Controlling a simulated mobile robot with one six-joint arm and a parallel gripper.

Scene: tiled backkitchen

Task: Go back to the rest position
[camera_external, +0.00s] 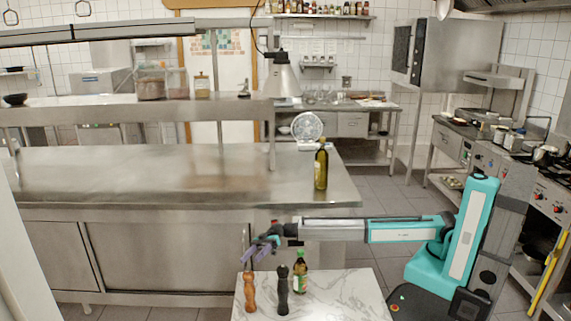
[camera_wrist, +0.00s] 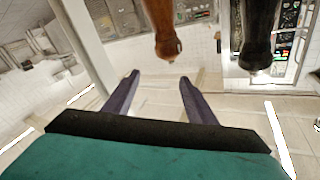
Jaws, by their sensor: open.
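My gripper (camera_external: 254,249) is at the end of my outstretched teal and grey arm, above the back edge of the small marble table (camera_external: 345,297) in the external view. In the wrist view my gripper (camera_wrist: 157,78) shows two dark purple fingers spread apart with nothing between them. A brown wooden mill (camera_external: 250,292) and a black mill (camera_external: 283,290) stand upright on the marble table, with a green bottle (camera_external: 300,272) beside them. The wrist view shows the brown mill (camera_wrist: 163,25) and the black mill (camera_wrist: 256,40) at the top, apart from the fingers.
A long steel counter (camera_external: 150,180) stands behind my arm, with a tall oil bottle (camera_external: 321,170) and a round dial scale (camera_external: 307,128) near its right end. A stove (camera_external: 520,170) stands on the right. Tiled floor (camera_external: 385,200) lies open between them.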

